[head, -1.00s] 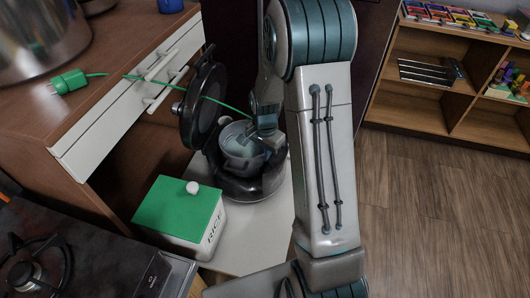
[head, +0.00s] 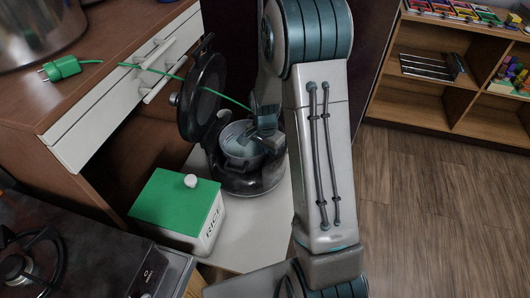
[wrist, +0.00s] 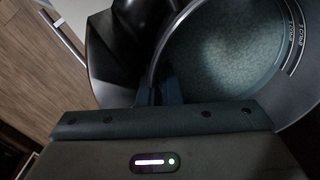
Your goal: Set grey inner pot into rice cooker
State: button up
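The grey inner pot (head: 238,143) is at the mouth of the black rice cooker (head: 252,184), its upper wall and a side handle showing above the cooker's rim. I cannot tell whether it rests on the bottom. The cooker's lid (head: 203,95) stands open at the left. My gripper (head: 267,143) is at the pot's right side, partly hidden by my arm. In the wrist view the fingers (wrist: 158,94) are closed on the pot's rim, with the speckled pot interior (wrist: 222,55) and level marks to the right.
A white rice box (head: 180,235) with a green lid stands in front left of the cooker on the pale shelf (head: 255,235). A green plug (head: 62,68) and cord lie across the counter. A stove (head: 90,255) is at lower left. Wooden shelves (head: 430,105) stand at the far right.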

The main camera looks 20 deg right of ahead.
jog(key=o, duration=0.4)
jog(key=shift+s+d, duration=0.15)
jog(key=shift+s, duration=0.05)
jog(key=r, duration=0.4)
jog(key=r+p, duration=0.1)
jog(key=r, duration=0.9)
jog(key=shift+w+a+p, duration=0.25)
jog(key=shift+p, duration=0.05)
jog(key=s+a+r+n+t+p, duration=0.1)
jog(key=s+r+n+p, duration=0.2)
jog(key=s+r, duration=0.2)
jog(key=s+a+r+n+t+p, duration=0.1)
jog(key=s+r+n+p, duration=0.2)
jog(key=s+r, duration=0.3)
jog(key=s+a+r+n+p, duration=0.2)
jog(key=s+r+n, duration=0.3)
jog(key=s, duration=0.4)
jog(key=shift+s+r+t+p, duration=0.15)
jog(key=shift+r+t+p, duration=0.3)
jog(key=shift+r, duration=0.15)
